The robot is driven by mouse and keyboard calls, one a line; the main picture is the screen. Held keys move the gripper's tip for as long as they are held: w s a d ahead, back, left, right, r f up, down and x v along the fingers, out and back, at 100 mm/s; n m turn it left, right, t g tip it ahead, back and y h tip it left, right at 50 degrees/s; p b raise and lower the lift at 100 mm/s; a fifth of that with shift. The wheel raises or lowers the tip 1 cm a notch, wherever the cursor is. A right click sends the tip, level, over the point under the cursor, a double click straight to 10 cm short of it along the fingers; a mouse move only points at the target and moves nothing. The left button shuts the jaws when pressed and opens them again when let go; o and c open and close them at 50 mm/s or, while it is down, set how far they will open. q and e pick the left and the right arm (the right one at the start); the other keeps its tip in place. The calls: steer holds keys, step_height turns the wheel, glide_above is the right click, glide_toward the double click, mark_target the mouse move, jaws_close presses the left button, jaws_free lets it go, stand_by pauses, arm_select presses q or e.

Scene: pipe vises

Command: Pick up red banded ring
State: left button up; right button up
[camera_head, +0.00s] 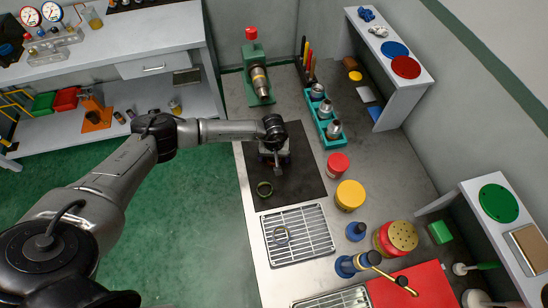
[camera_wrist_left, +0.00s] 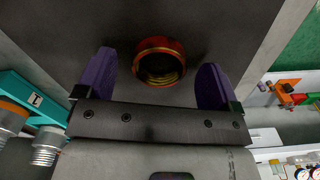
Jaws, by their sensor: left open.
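The red banded ring (camera_wrist_left: 158,46) shows in the left wrist view on a dark mat, with a dark opening and brass-coloured threads inside. It lies between the two purple fingers of my left gripper (camera_wrist_left: 156,82) as the camera sees it, with a gap on each side. The fingers are apart and hold nothing. In the head view my left gripper (camera_head: 277,168) is above the black mat (camera_head: 307,180), and the red banded ring cannot be made out, likely hidden by the gripper. My right gripper is not in view.
A teal rack (camera_head: 319,115) with metal fittings, a red jar (camera_head: 337,165) and a yellow-lidded jar (camera_head: 350,195) stand right of the mat.

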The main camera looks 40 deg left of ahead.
arm_select(q)
steer(key=shift+f, duration=0.55)
steer(key=c, duration=1.1)
steer(key=shift+o, duration=0.2)
steer(key=shift+r, duration=0.1)
